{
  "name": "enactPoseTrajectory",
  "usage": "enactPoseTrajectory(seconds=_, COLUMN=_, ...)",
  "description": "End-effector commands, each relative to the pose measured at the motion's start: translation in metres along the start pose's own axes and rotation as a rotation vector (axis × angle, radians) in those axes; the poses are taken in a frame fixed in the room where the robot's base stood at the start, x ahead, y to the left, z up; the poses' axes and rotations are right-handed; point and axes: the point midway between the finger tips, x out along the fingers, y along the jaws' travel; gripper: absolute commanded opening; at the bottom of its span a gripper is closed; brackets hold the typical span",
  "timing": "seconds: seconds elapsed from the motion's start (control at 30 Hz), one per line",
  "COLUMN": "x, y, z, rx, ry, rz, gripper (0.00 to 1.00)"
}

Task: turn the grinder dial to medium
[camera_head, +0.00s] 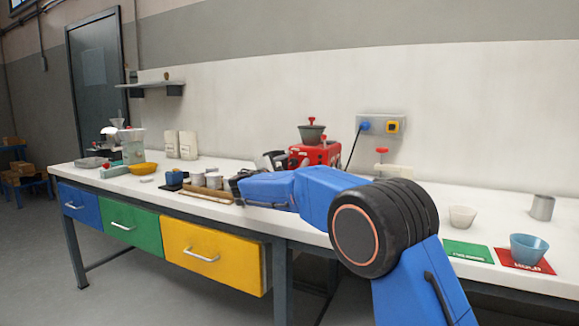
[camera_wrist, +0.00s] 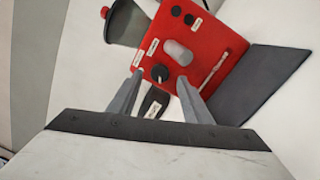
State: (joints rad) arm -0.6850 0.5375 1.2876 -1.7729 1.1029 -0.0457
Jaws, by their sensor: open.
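The red grinder (camera_head: 328,154) with a grey hopper (camera_head: 312,133) stands on the bench against the wall. In the wrist view its red front panel (camera_wrist: 210,60) looks tilted, and the hopper (camera_wrist: 128,22) is at upper left. A small black dial (camera_wrist: 159,73) with a pale mark sits on the panel beside a grey cylindrical spout (camera_wrist: 178,53). Small white labels are near it, too small to read. My gripper (camera_wrist: 160,79) is open, its fingertips on either side of the dial in the picture. I cannot tell whether they touch it.
A black-handled part (camera_wrist: 154,103) with a label shows between the fingers. A dark plate (camera_wrist: 262,84) lies right of the panel. On the bench, canisters (camera_head: 205,180) stand left of my arm; a white cup (camera_head: 462,217) and blue cup (camera_head: 528,248) stand right.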

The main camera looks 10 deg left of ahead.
Motion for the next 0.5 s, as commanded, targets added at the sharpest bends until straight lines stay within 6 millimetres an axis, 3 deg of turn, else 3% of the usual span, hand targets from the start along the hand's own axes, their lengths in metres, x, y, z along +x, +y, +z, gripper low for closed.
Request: enactPoseTrajectory(seconds=0.5, x=-0.105, y=0.000, z=-0.001, rx=0.000, ry=0.003, rz=0.001, gripper=0.45)
